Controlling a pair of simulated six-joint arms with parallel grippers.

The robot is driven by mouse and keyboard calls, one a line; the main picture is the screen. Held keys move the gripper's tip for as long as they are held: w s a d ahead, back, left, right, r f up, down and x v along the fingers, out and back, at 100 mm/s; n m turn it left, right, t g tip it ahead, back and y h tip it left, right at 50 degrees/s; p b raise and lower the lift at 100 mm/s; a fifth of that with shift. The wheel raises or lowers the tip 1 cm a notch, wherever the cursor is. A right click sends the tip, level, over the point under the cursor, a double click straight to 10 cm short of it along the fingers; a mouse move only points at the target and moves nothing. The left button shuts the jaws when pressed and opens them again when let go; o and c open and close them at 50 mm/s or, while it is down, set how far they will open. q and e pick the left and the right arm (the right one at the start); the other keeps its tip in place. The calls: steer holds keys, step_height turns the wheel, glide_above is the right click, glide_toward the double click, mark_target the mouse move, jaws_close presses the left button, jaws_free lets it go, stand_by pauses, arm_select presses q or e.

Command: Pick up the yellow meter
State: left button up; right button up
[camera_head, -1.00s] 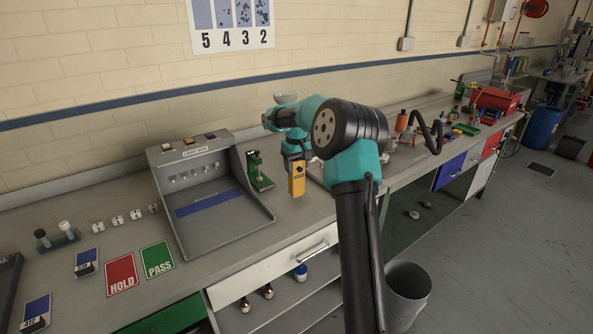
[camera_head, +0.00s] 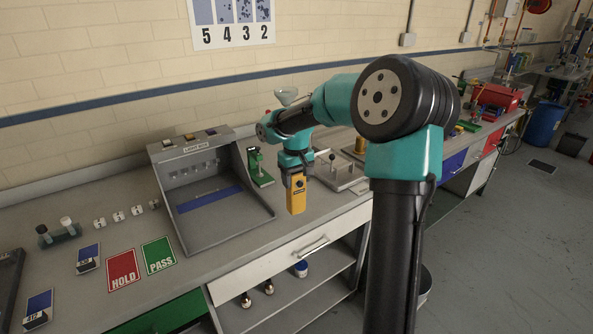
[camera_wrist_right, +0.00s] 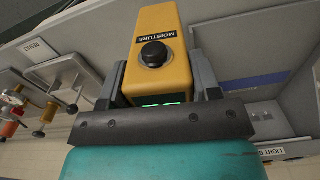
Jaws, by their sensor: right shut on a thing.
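The yellow meter (camera_head: 296,196) hangs upright below my right gripper (camera_head: 297,178), above the front part of the bench, to the right of the light box. In the right wrist view the yellow meter (camera_wrist_right: 158,45) shows its black knob, a "MOISTURE" label and a small green display. The two fingers of my right gripper (camera_wrist_right: 160,80) are shut on its sides. The lower end of the meter appears clear of the bench top. My left gripper is not in view.
A grey light box (camera_head: 210,185) stands on the bench left of the meter, with a green stand (camera_head: 258,168) beside it. A metal plate fixture (camera_head: 340,172) is behind my right arm. Red HOLD (camera_head: 123,270) and green PASS (camera_head: 158,255) cards lie at the front left.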

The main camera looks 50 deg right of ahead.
steer(key=shift+s+a+r, duration=0.1)
steer(key=shift+s+a, duration=0.55)
steer(key=shift+a, duration=0.05)
steer(key=w+a+r+n, duration=0.1)
steer(key=w+a, duration=0.2)
steer(key=a, duration=0.7)
steer(key=w+a+r+n, duration=0.1)
steer(key=w+a, duration=0.3)
steer(key=a, duration=0.7)
steer(key=w+a+r+n, duration=0.1)
steer(key=w+a, duration=0.2)
steer(key=a, duration=0.7)
steer(key=shift+w+a+n, duration=0.3)
steer(key=shift+w+a, duration=0.05)
steer(key=shift+a, duration=0.15)
